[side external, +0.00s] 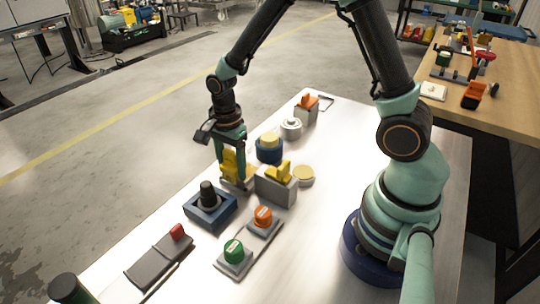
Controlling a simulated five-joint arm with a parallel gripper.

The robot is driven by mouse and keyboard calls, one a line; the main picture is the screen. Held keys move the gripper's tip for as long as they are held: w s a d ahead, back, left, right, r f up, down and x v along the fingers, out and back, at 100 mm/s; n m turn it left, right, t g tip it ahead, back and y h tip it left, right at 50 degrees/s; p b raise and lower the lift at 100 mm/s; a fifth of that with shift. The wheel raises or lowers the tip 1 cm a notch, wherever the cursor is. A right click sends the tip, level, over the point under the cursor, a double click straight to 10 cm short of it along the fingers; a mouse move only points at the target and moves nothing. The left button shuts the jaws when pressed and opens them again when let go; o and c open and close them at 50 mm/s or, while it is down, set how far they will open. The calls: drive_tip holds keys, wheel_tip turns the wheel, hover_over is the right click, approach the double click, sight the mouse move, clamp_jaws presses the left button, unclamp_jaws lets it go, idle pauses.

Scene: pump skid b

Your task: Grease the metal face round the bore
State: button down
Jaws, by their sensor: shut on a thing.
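My gripper (231,150) points down over the left middle of the pale table, shut on a yellow piece (230,166). The yellow piece is upright, low over or touching a small pale base (240,185); I cannot tell which. Just right of it stands a grey block (274,189) with another yellow piece (279,171) on top. A shallow round tin (303,174) with a pale yellow top lies right of the block. Behind stands a dark blue round part (270,153) with a pale yellow top. I cannot make out which part has the bore, or any grease on a metal face.
A blue square base with a black knob (208,202) stands in front. Green (234,252) and orange (263,217) knobs sit on grey plates. A dark flat part with a red end (160,256) lies front left. A white round part (291,127) stands behind.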

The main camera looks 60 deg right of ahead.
sight(229, 152)
drive_tip(key=shift+a, duration=0.15)
wheel_tip(229, 152, up, 2)
drive_tip(key=shift+w+r, duration=0.1)
drive_tip(key=shift+r, duration=1.95)
drive_tip(key=shift+r, duration=1.5)
